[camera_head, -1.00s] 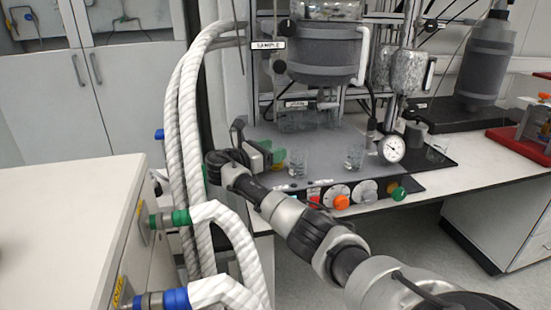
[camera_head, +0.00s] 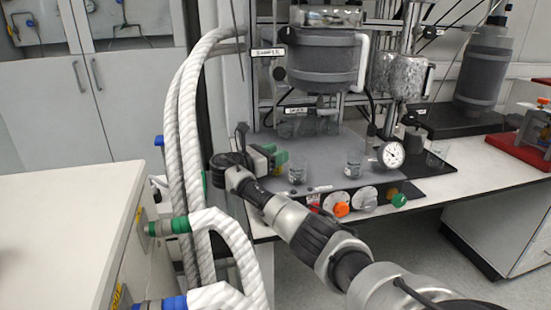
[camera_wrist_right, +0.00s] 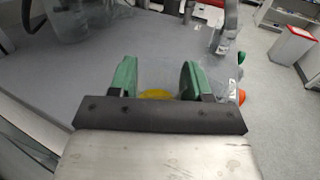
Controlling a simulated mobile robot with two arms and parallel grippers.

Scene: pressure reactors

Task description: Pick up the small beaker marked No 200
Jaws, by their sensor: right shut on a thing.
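A small clear beaker (camera_head: 297,168) stands at the left front of the grey platform, directly at the fingertips of my right gripper (camera_head: 279,158). A second small beaker (camera_head: 354,164) stands farther right, near the round dial. I cannot read a number on either. In the right wrist view, the green fingers of my right gripper (camera_wrist_right: 159,80) are a little apart. Something yellow (camera_wrist_right: 157,94) shows between them. The gripper is shut on what appears to be the left beaker, its clear glass hard to see there. My left gripper is not in view.
A large grey vessel (camera_head: 324,65) hangs over the platform (camera_head: 325,147). The dial (camera_head: 391,154) and knobs (camera_head: 341,208) line the platform's right and front. White wrapped hoses (camera_head: 190,110) rise close left of my right gripper. A white cabinet (camera_head: 65,230) fills the lower left.

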